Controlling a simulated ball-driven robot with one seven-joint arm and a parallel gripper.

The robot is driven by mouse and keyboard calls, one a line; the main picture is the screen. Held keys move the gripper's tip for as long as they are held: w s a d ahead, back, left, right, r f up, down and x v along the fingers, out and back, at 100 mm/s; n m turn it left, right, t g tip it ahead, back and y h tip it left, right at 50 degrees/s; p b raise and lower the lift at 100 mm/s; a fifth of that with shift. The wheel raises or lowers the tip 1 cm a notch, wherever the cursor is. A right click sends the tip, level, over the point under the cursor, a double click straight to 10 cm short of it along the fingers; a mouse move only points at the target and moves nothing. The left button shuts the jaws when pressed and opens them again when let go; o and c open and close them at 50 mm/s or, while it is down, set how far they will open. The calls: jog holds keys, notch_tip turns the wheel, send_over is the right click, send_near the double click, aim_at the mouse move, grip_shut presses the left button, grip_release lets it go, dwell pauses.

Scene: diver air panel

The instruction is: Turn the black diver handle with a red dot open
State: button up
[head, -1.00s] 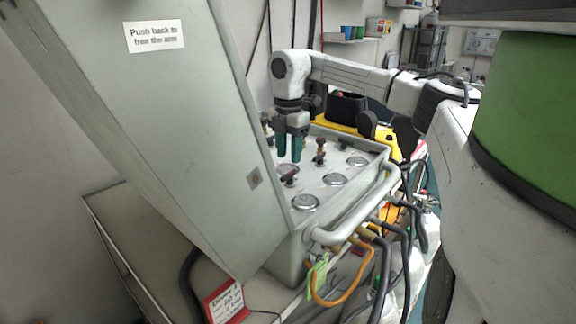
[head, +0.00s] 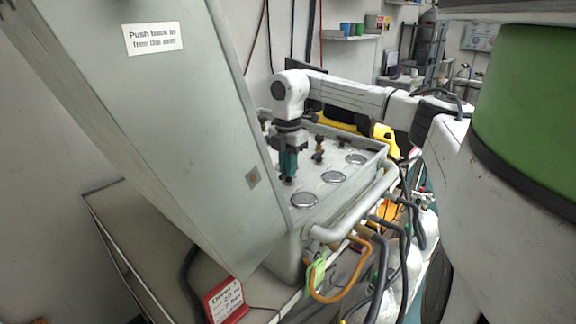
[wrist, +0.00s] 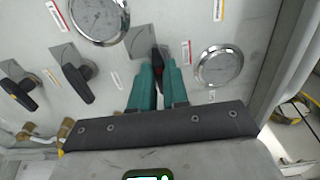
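A black handle (wrist: 157,58) on the grey air panel (head: 325,160) stands between two round gauges in the wrist view. My gripper (wrist: 158,72) is down at it, with one teal finger on each side and the fingertips close against it; it looks shut on the handle. The fingers hide much of this handle, so I cannot clearly make out a red dot on it. In the head view my gripper (head: 288,178) is low over the panel and covers the handle. Two more black handles, one nearer (wrist: 78,83) and one farther left (wrist: 17,95), show in the wrist view.
A large gauge (wrist: 98,16) and a smaller gauge (wrist: 219,66) flank the gripped handle. A pale tube rail (head: 360,212) runs along the panel's front edge. A tall grey cabinet (head: 150,120) leans close on the left. Hoses (head: 380,270) hang below.

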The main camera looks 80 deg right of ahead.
grip_shut()
jog(key=shift+n, duration=0.4)
jog(key=n, duration=0.2)
jog(key=shift+n+b, duration=0.3)
jog(key=shift+n, duration=0.1)
jog(key=n, duration=0.4)
jog(key=shift+s+n, duration=0.1)
jog(key=shift+n, duration=0.2)
jog(key=n, duration=0.4)
jog(key=shift+d, duration=0.1)
jog(key=shift+n, duration=2.5)
